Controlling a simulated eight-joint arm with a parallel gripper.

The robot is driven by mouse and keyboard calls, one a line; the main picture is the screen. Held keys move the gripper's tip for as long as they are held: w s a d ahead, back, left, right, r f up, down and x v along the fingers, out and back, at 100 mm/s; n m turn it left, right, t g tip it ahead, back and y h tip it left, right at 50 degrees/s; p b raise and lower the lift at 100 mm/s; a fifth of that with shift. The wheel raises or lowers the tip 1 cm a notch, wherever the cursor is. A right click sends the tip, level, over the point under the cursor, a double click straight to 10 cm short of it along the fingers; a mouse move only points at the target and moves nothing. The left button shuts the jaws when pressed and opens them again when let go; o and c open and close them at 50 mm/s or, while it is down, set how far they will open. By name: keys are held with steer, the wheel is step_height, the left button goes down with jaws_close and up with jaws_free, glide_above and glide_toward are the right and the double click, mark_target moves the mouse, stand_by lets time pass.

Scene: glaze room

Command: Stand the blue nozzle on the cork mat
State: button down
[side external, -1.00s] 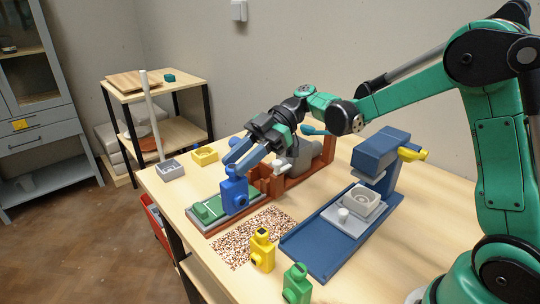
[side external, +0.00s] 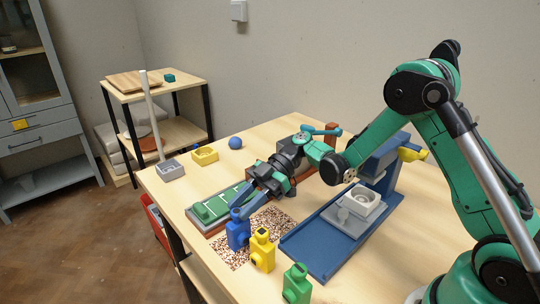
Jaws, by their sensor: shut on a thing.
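The blue nozzle (side external: 238,236) is upright in the side external view, over the left part of the speckled cork mat (side external: 281,222). Its base is at the mat's surface or very close to it; I cannot tell if it touches. My gripper (side external: 241,213) comes down from the upper right and is shut on the nozzle's top. The fingertips partly hide that top. A yellow nozzle (side external: 262,251) stands just right of the blue one, at the mat's front edge. A green nozzle (side external: 297,285) stands farther forward on the table.
A green-topped tray (side external: 218,205) lies behind the mat. A blue stand (side external: 310,247) with a grey block is to the right. The mat's back right is clear.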

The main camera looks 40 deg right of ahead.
steer(key=c, duration=0.6)
jaws_free()
steer(key=shift+d+r, duration=0.1)
steer(key=shift+r, duration=0.05)
steer(key=v, duration=0.2)
steer(key=shift+d, duration=0.3)
step_height(320, 180, up, 8)
steer(key=s+m+h, duration=0.1)
steer(key=m+h, duration=0.1)
steer(key=m, duration=0.1)
steer(key=s+d+f+m+t+h, duration=0.2)
steer(key=s+d+m+t+h, duration=0.3)
steer(key=m+h, duration=0.6)
steer(key=s+m+t, duration=0.2)
steer(key=s+m, duration=0.1)
steer(key=m, duration=0.1)
steer(key=shift+s+f, duration=0.2)
steer(key=shift+f, duration=0.05)
